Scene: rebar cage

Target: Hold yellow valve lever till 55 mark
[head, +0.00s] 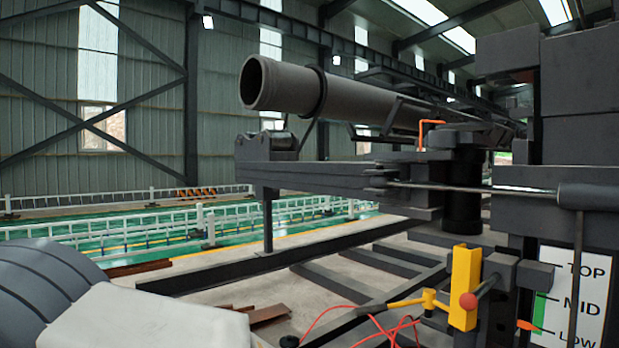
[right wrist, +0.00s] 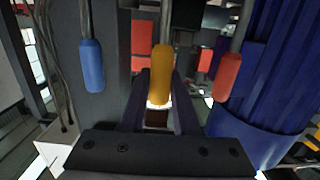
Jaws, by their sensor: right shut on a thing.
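In the right wrist view the yellow valve lever (right wrist: 162,68) hangs with its grip between the fingers of my right gripper (right wrist: 161,88), which is shut on it. A blue lever (right wrist: 91,66) hangs to the left and a red lever (right wrist: 228,76) to the right, both apart from the fingers. In the head view a white gauge board (head: 586,292) reads TOP, MID and LOW, with a green bar (head: 540,304) and an orange pointer (head: 527,325) close to the LOW level. No 55 mark is readable. Neither gripper shows in the head view.
A large grey tube (head: 330,95) lies on a dark steel frame across the head view. A yellow bracket (head: 464,288) with a red ball knob (head: 468,301) stands left of the gauge. In the right wrist view a blue cylinder (right wrist: 250,110) stands close on the right.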

